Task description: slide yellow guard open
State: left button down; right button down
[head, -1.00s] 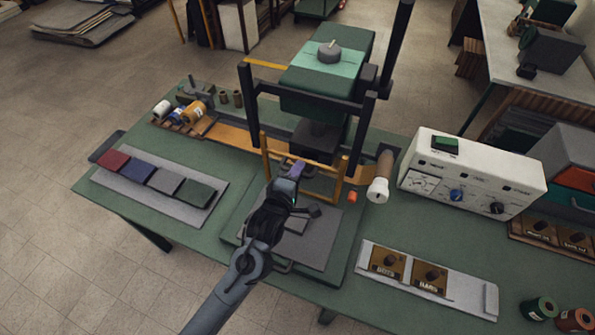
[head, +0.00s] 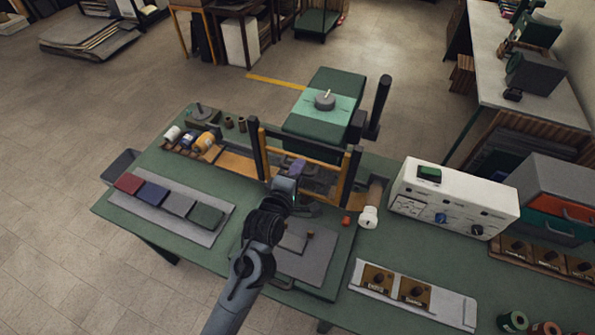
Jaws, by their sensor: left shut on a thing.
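The yellow guard (head: 345,185) is an upright frame in front of the green press (head: 315,115). Its bars run between two dark posts, and its top bar is near the top of those posts. My left gripper (head: 294,176) is at the guard's lower middle, shut on the guard. A small purple piece (head: 297,168) shows at its tip. My own arm hides the fingers and part of the lower bar, so the exact contact is hard to see. My right gripper is not in view.
A grey plate (head: 310,262) lies below the guard. A white control box (head: 455,195) stands to the right, and a tray with two knob blocks (head: 450,302) is in front of it. Coloured pads on a grey board (head: 217,233) lie left. A white-ended roll (head: 369,219) is close right of the guard.

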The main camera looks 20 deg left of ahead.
pick_arm(q)
jog(key=shift+r, duration=0.15)
jog(key=c, duration=1.2)
grip_release()
jog(key=shift+s+r+b, duration=0.35)
jog(key=shift+s, duration=1.4)
jog(key=shift+s+r+b, duration=0.3)
jog(key=shift+s+b, duration=0.05)
jog(key=shift+s, duration=1.45)
jog(key=shift+s+r+b, duration=0.35)
jog(key=shift+s, duration=1.4)
